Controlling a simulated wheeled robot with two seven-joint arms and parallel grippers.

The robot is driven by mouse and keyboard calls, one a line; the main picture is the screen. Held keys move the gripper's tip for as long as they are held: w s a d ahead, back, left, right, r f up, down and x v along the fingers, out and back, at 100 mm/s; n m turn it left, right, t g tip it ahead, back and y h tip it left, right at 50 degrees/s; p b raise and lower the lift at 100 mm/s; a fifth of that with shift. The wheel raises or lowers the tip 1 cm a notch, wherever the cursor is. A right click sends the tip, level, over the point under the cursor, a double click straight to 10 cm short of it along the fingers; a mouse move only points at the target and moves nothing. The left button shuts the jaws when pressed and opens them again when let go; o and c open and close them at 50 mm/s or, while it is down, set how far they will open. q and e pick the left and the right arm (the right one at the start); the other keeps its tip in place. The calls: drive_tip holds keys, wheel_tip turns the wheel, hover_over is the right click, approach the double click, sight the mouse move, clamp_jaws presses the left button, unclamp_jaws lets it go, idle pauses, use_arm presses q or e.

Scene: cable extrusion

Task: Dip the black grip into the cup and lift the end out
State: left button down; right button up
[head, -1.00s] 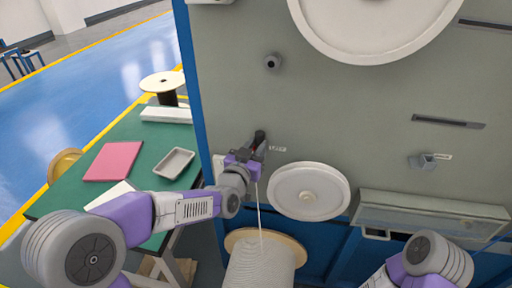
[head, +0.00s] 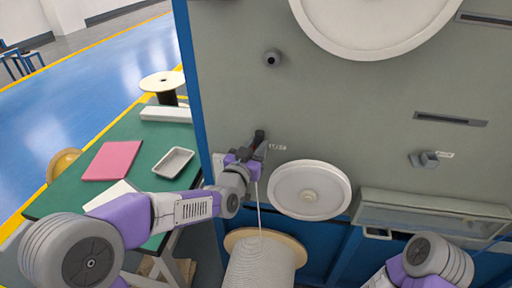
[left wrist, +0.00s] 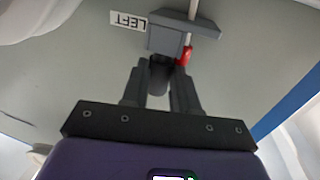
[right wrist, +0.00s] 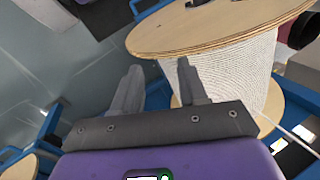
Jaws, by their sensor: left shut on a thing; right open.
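My left gripper (head: 255,153) is at the machine's grey panel, by a small label. It is shut on the dark grip (left wrist: 160,74), whose black end (head: 260,135) shows above it in the head view. In the left wrist view a grey block (left wrist: 168,38) beside the LEFT label meets the fingertips, with a red piece (left wrist: 184,57) and a pale rod next to the grip. I cannot tell which part is the cup. My right gripper (right wrist: 158,80) is open and empty, in front of a large wooden-flanged spool (right wrist: 215,65).
A white cable (head: 259,210) runs from near the left gripper down to the spool (head: 260,268). A white disc (head: 309,190) is right of that gripper. Grey fittings (head: 271,58) stick out of the panel. A green table (head: 135,130) with a tray stands left.

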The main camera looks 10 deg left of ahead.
use_arm(q)
drive_tip(key=shift+r, duration=0.15)
idle(0.5)
drive_tip(key=shift+r+p, duration=1.2)
drive_tip(key=shift+r, duration=0.85)
